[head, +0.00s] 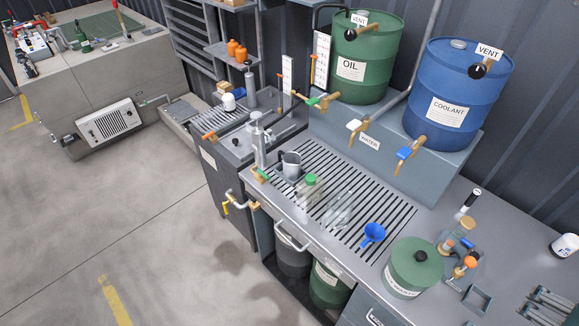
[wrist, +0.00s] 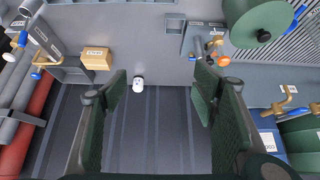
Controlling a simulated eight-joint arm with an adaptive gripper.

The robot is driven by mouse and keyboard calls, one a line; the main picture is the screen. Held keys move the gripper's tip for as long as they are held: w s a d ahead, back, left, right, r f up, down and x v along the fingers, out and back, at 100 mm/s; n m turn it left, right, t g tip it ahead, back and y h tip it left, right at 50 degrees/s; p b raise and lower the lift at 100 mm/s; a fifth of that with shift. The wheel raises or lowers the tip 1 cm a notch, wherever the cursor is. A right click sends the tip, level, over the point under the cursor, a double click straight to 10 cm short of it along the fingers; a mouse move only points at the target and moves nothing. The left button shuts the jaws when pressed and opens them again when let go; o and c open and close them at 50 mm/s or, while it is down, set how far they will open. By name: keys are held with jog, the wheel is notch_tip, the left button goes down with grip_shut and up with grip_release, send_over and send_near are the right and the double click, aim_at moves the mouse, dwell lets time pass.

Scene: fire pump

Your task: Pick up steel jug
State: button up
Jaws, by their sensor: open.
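The steel jug (head: 291,164) is a small grey metal jug with a dark handle at its left. In the head view it stands upright at the left end of the slotted drain grating on the bench, beside a tall grey pump-like fitting (head: 258,140). My gripper (wrist: 162,85) shows in the wrist view with its two green-padded fingers wide apart and nothing between them. A white cup-like item (wrist: 138,83) shows beyond the fingers, apart from them. I cannot make out the jug in the wrist view, and my gripper is not visible in the head view.
A clear bottle with a green cap (head: 310,188), a clear container (head: 339,208) and a blue funnel (head: 372,234) stand near the jug. Brass taps (head: 358,124) jut out above the grating. A green canister (head: 414,267) stands to the right, also in the wrist view (wrist: 258,22).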

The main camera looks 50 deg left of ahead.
jog(key=w+a+r+n+g+y+p, duration=0.1)
jog(key=w+a+r+n, duration=0.35)
jog(key=w+a, duration=0.35)
jog(key=w+a+r+n+g+p, duration=0.25)
jog(key=w+a+r, duration=0.35)
jog(key=a, duration=0.4)
jog(key=w+a+f+n+g+p, duration=0.15)
jog(key=w+a+n, duration=0.25)
jog(key=a, duration=0.8)
jog(key=w+a+f+n+p, duration=0.1)
jog(key=w+a+f+n, duration=0.2)
jog(key=a, duration=1)
jog(key=s+a+f+n+g+p, duration=0.1)
jog(key=a+f+n, duration=0.2)
jog(key=a, duration=0.8)
jog(key=a+f+n+g+p, duration=0.15)
jog(key=a+f, duration=0.25)
jog(key=a, duration=0.8)
jog(key=s+a+f+b, duration=0.3)
jog(key=s+a+f, duration=0.1)
jog(key=a+f, duration=0.3)
jog(key=s+a+f+h+b, duration=0.1)
jog(key=s+a+f+b, duration=0.2)
jog(key=a+f, duration=0.5)
notch_tip(320, 180, down, 4)
jog(key=shift+s+f, duration=0.15)
jog(key=shift+s, duration=0.7)
